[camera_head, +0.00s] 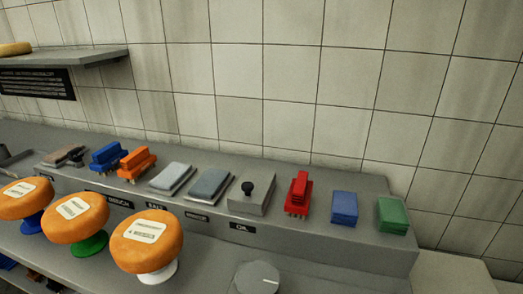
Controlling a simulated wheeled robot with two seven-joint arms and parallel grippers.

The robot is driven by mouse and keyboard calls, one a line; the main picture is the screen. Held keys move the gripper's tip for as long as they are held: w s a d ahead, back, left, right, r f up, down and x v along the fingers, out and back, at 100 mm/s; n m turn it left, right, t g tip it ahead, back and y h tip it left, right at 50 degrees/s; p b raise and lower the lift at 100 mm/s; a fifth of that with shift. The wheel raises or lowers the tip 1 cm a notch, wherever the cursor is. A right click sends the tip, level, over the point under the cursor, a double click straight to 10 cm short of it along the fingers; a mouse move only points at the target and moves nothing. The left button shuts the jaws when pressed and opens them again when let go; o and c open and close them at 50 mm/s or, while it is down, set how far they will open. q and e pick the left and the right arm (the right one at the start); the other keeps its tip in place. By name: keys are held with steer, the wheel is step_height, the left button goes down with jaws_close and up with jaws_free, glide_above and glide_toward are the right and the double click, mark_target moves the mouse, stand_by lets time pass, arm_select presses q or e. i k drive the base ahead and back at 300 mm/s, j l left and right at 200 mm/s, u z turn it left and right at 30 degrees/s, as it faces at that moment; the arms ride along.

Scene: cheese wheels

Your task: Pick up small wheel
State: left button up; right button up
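Three orange cheese wheels with pale labels stand in a row at the lower left of the head view. The left one (24,200) sits on a blue stand (32,223), the middle one (76,217) on a green stand (91,244), and the right one (147,243) on a white stand (160,273). Another yellowish wheel (14,48) lies on the wall shelf at the upper left, cut by the picture edge. I cannot tell which is the small wheel. Neither of my grippers shows.
A raised grey ledge (300,243) behind the wheels holds blue (106,157), orange (137,162) and red (299,192) brushes, grey pads (210,184), and blue (344,207) and green (392,214) pads. A grey shelf (80,56) juts out above. A round grey disc (258,278) is at the bottom.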

mark_target(74, 218)
steer(key=u, duration=1.35)
steer(key=k+l+z, duration=0.2)
steer(key=l, duration=0.2)
steer(key=l+z, duration=0.2)
steer(key=l, duration=0.2)
